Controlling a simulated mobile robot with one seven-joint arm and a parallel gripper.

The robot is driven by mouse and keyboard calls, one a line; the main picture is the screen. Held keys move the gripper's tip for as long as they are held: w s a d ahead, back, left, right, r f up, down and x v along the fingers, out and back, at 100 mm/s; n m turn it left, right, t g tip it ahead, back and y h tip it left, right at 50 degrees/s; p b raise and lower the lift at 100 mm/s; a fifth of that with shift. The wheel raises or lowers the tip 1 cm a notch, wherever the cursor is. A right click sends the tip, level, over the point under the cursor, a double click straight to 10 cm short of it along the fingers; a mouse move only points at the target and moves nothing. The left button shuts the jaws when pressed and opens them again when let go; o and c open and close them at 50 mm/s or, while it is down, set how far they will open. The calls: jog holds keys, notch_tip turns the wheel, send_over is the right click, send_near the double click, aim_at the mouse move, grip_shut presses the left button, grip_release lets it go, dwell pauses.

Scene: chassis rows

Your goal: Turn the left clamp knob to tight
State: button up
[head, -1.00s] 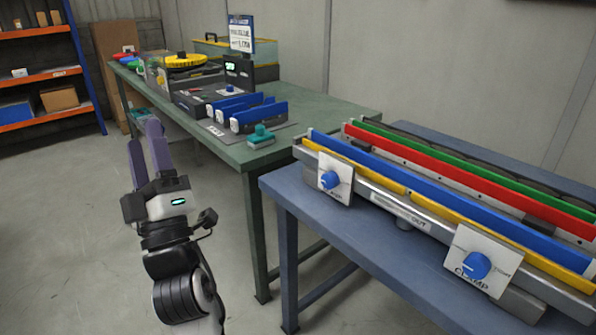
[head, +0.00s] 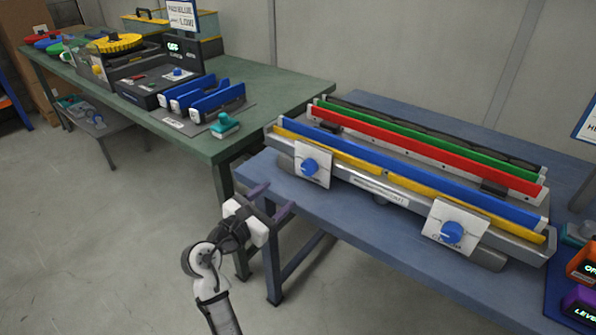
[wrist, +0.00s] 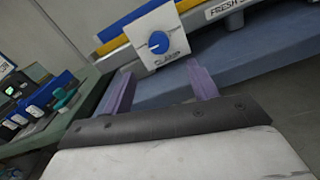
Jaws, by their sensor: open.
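The left clamp knob (head: 309,167) is a blue dial on a white plate (head: 318,179) at the front left of the rail fixture. It also shows in the wrist view (wrist: 158,43), ahead of my gripper and roughly between the fingers' directions. My gripper (head: 273,201) has two purple fingers, apart and empty, in front of the blue table's left front edge, short of the knob. The fingers also show in the wrist view (wrist: 162,88). The right clamp knob (head: 452,232) is a similar blue dial farther right. The knob's pointer mark is too small to read surely.
The rail fixture (head: 400,200) with blue, yellow, red and green strips lies on the blue table (head: 350,235). A green table (head: 270,92) with blue blocks (head: 208,98) and a teal tool (head: 224,125) stands left. Coloured boxes (head: 583,267) sit far right. Open floor lies front left.

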aim_at(306, 171)
jog(key=p+x, duration=0.1)
jog(key=x, duration=1)
jog(key=shift+w, duration=0.1)
jog(key=c, duration=1)
